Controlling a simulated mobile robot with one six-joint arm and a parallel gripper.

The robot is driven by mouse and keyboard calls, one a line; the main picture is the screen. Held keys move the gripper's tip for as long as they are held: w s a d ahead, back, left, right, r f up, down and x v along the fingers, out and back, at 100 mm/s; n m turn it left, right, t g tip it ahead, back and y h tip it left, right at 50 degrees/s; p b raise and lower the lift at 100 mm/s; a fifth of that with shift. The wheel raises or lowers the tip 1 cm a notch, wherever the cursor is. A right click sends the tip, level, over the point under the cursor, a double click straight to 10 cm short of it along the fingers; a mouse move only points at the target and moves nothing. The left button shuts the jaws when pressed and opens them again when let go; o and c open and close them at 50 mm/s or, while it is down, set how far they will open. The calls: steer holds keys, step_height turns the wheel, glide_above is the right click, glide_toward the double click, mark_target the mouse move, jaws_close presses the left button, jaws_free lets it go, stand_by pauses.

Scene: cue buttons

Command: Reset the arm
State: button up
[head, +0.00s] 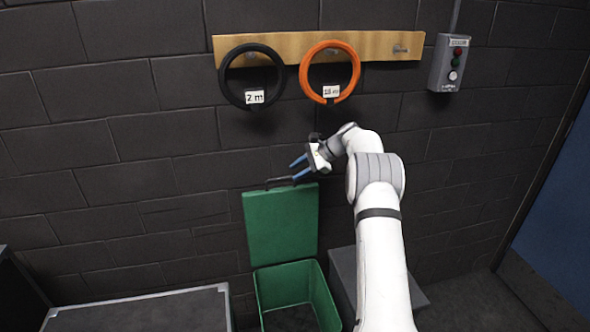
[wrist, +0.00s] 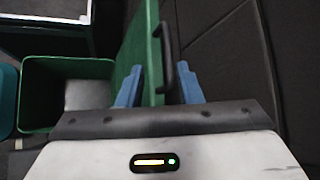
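My gripper (head: 297,169) has two blue fingers and points left in the head view, just above the top edge of a raised green lid (head: 280,225). In the wrist view its fingers (wrist: 159,82) stand apart, and the lid's black handle (wrist: 165,52) shows between them. I see a gap between the handle and the right finger; whether the left finger touches the lid is unclear. The gripper holds nothing that I can see. My white arm reaches up from the lower right in the head view.
The lid stands upright behind an open green bin (head: 263,295). A grey box (head: 345,275) is right of the bin. A wooden rail (head: 385,45) holds a black ring (head: 226,80) and an orange ring (head: 304,75). A button box (head: 449,63) hangs at right.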

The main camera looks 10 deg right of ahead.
steer(key=shift+r, duration=0.1)
steer(key=s+a+r+n+h, duration=0.2)
steer(key=s+r, duration=0.2)
steer(key=s, duration=0.3)
steer(key=s+a+r+n+g+h, duration=0.1)
steer(key=s+a+r+n, duration=0.15)
steer(key=s+r, duration=0.4)
steer(key=s+a+r+n+h, duration=0.2)
steer(key=s+r+n, duration=0.1)
steer(key=s, duration=0.5)
steer(key=s+f+n+h, duration=0.2)
steer(key=s+n, duration=0.2)
steer(key=s, duration=1)
steer(key=s+f+n+h, duration=0.2)
steer(key=s+n, duration=0.2)
steer(key=s, duration=1.1)
steer(key=shift+f, duration=0.2)
